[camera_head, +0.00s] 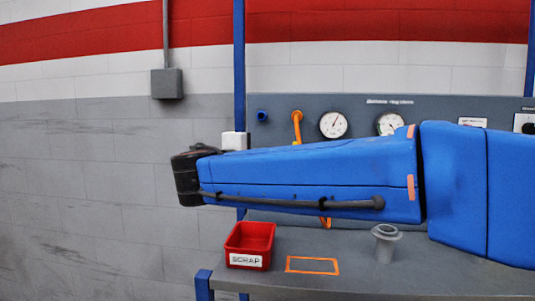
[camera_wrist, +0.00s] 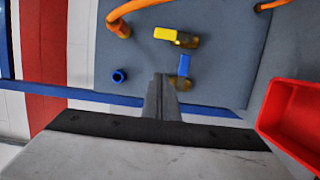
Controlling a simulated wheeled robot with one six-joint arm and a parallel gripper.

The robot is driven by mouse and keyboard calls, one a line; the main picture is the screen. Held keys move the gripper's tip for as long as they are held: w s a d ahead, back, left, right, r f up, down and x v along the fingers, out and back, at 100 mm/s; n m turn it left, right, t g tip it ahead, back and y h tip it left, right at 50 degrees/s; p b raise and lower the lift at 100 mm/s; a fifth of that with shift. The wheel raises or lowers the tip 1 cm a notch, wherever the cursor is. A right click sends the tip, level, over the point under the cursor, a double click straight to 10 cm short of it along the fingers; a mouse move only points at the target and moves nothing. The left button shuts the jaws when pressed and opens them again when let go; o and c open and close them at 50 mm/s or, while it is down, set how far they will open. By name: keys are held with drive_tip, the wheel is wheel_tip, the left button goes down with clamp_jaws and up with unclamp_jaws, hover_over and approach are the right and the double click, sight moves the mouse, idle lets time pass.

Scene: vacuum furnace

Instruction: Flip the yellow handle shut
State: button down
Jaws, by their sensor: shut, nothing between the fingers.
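The yellow handle (camera_wrist: 165,34) sits on a brass valve on the grey panel, near the top middle of the wrist view. It points left in that view, away from its brass body. My gripper (camera_wrist: 160,79) is shut and empty, with its fingertips below the yellow handle in the picture and apart from it. A blue handle (camera_wrist: 184,65) on a second brass valve is just right of the fingertips; I cannot tell whether they touch.
An orange hose (camera_wrist: 140,5) joins the panel near the yellow handle. A blue fitting (camera_wrist: 119,75) lies left of my fingertips. A red scrap bin (camera_head: 249,246) and a grey flanged part (camera_head: 385,242) stand on the bench (camera_head: 350,275). Gauges (camera_head: 333,125) are on the panel.

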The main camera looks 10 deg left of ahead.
drive_tip(key=w+d, duration=0.6)
drive_tip(key=w, duration=0.2)
drive_tip(key=shift+d, duration=0.2)
drive_tip(key=shift+d+r+m, duration=0.15)
drive_tip(key=shift+d+m, duration=0.15)
drive_tip(key=shift+m, duration=0.3)
idle(0.3)
drive_tip(key=d+f+m+g+y, duration=0.2)
drive_tip(key=d+m+y, duration=0.2)
drive_tip(key=d+m, duration=0.4)
drive_tip(key=m, duration=0.5)
drive_tip(key=shift+f, duration=0.25)
drive_tip(key=shift+s+d+f, duration=0.1)
drive_tip(key=shift+s+f, duration=0.05)
idle(0.8)
